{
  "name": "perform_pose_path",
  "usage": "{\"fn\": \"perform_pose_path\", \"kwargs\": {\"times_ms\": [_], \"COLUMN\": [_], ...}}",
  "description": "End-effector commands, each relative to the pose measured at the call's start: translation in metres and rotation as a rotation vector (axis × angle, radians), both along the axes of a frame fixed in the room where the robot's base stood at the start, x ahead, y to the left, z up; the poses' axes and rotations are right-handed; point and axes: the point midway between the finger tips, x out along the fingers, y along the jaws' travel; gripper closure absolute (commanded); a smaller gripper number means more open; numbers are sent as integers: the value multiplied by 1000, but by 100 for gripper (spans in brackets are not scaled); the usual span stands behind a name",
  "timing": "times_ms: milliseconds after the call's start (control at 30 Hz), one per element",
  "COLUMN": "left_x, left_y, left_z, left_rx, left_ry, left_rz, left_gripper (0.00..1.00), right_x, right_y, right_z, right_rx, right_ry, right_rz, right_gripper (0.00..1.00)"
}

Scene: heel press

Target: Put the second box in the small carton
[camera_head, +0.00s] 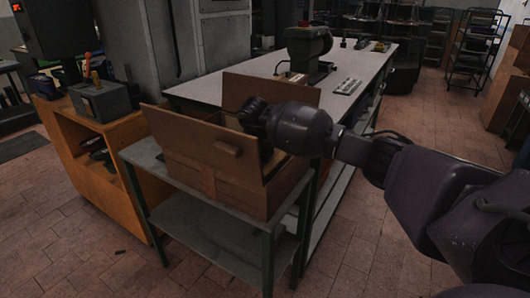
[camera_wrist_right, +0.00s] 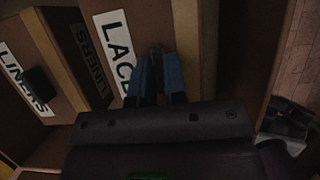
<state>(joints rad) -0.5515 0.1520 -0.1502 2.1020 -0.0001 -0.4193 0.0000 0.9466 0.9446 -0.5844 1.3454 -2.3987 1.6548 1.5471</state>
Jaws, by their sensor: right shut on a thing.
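The small carton (camera_head: 208,185) stands with its flaps up on a small grey table. My right gripper (camera_head: 254,113) reaches into its open top from the right, and the carton wall hides its fingertips in the head view. In the right wrist view, the blue-padded fingers (camera_wrist_right: 158,75) are shut on a brown box with a white label beginning "LACE" (camera_wrist_right: 118,42). Another brown box marked "LINERS" (camera_wrist_right: 28,88) lies to the left of it. How deep the held box sits and whether it touches the carton floor cannot be told. My left gripper is not in view.
The small table (camera_head: 155,165) has a lower shelf (camera_head: 225,242). A long white-topped bench (camera_head: 355,68) with a machine (camera_head: 308,48) stands behind it. An orange cabinet (camera_head: 95,160) stands close at left.

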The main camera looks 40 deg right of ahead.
Motion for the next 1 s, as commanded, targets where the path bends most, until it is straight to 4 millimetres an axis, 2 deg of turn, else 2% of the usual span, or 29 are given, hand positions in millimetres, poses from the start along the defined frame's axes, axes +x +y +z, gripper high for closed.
{"fn": "perform_pose_path", "kwargs": {"times_ms": [267, 300, 433, 767, 867, 1000], "left_x": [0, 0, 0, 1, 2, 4], "left_y": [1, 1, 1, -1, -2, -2], "left_z": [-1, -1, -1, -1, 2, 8], "left_rx": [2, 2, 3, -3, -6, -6], "left_ry": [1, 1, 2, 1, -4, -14], "left_rz": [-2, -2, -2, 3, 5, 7], "left_gripper": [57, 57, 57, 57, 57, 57], "right_x": [0, 0, 0, 0, 0, -4], "right_y": [0, 0, 0, 0, 2, 10], "right_z": [-1, -2, -2, 1, 9, 31], "right_rx": [0, -1, 0, -1, -1, -1], "right_ry": [-2, 0, 0, -1, -3, -6], "right_rz": [-1, 0, 0, 0, 1, 2], "right_gripper": [100, 83, 63, 62, 62, 62]}}
